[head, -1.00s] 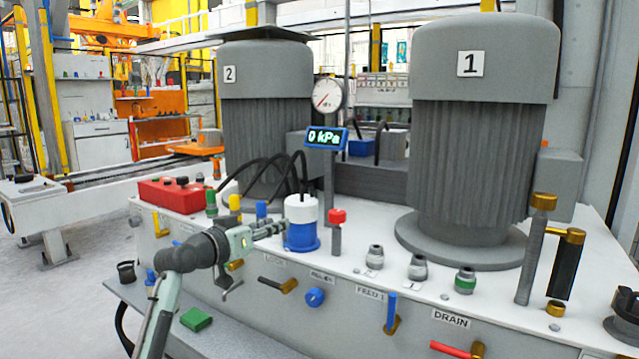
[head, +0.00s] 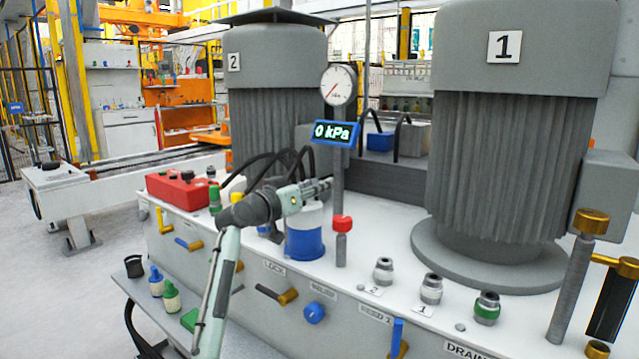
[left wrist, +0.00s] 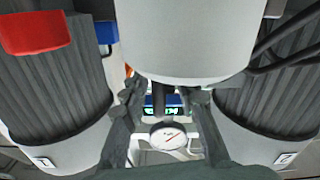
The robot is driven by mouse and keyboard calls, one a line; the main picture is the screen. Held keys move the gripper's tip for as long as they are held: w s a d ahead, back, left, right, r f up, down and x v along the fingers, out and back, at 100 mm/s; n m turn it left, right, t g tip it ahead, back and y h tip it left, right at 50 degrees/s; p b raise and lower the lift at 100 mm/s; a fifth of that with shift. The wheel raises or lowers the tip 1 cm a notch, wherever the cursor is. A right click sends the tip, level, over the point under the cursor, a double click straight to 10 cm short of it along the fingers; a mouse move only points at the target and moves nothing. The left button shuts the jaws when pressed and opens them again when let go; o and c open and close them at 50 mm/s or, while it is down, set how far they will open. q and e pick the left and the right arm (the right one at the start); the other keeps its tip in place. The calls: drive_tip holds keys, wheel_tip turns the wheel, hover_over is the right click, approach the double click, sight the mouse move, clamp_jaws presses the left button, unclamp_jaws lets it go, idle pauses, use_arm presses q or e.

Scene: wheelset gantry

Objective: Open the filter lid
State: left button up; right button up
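The filter is a canister with a white lid (head: 311,216) on a blue body (head: 304,244), standing on the bench in the head view. The lid appears closed. My left gripper (head: 327,186) is just above the lid, pointing right and covering part of its top. In the left wrist view, which is upside down, the white lid (left wrist: 190,40) is large at the top. There the two fingers of my left gripper (left wrist: 163,95) are apart with nothing held between them. Whether they touch the lid is not clear. My right gripper is not in view.
A red knob (head: 343,225) stands right of the filter. Behind are a 0 kPa display (head: 336,133), a pressure gauge (head: 338,85) and black hoses. Large motors 1 (head: 505,150) and 2 (head: 275,110) stand beyond. Several fittings line the front right.

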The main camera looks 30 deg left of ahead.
use_arm(q)
drive_tip(key=shift+w, duration=0.45)
clamp_jaws()
drive_tip(key=shift+d, duration=0.1)
